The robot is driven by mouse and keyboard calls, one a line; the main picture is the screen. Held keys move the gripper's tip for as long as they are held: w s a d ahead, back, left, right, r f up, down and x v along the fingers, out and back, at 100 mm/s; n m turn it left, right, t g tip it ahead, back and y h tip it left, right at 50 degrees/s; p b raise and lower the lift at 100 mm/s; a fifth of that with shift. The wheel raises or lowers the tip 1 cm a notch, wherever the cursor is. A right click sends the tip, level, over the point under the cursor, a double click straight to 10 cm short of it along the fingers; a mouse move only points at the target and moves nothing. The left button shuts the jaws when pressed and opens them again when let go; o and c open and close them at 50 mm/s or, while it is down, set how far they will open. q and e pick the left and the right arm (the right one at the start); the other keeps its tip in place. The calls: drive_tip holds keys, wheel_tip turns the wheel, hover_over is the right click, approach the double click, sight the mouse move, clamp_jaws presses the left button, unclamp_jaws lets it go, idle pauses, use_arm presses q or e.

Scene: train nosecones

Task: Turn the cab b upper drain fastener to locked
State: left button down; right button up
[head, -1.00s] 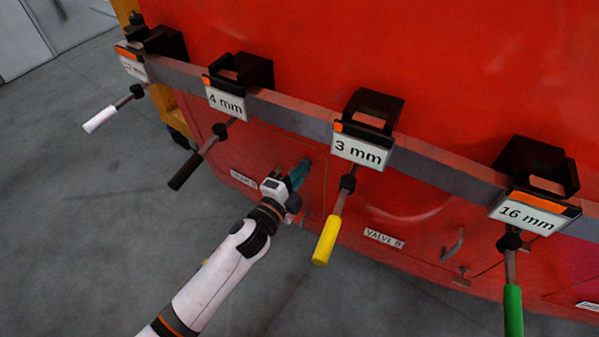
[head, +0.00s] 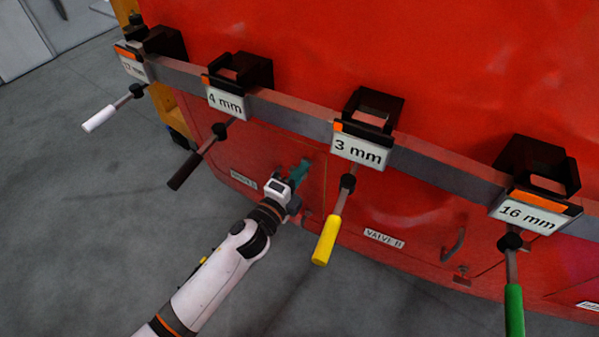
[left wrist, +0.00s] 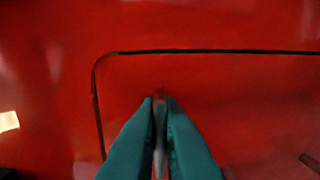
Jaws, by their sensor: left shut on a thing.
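My left gripper (head: 301,170) reaches to the lower red panel, left of the yellow-handled tool. In the left wrist view its teal fingers (left wrist: 160,112) are shut on a slim greyish piece, apparently the drain fastener (left wrist: 159,125), in front of the red panel. The fingers cover most of the fastener, and its angle is hard to read. In the head view the gripper hides it. A small label (head: 243,180), too blurred to read surely, is left of the gripper. My right gripper is not in view.
A grey rail (head: 290,112) with black holders crosses the red nosecone above my arm. Tools hang from it, including a yellow one (head: 326,240) close right of my gripper and a dark one (head: 186,170) to its left. A VALVE B panel (head: 384,238) is at right.

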use_arm(q)
drive_tip(key=c, duration=1.6)
unclamp_jaws()
drive_tip(key=shift+b+v, duration=1.2)
drive_tip(key=shift+v, duration=4.85)
drive_tip(key=shift+f, duration=0.15)
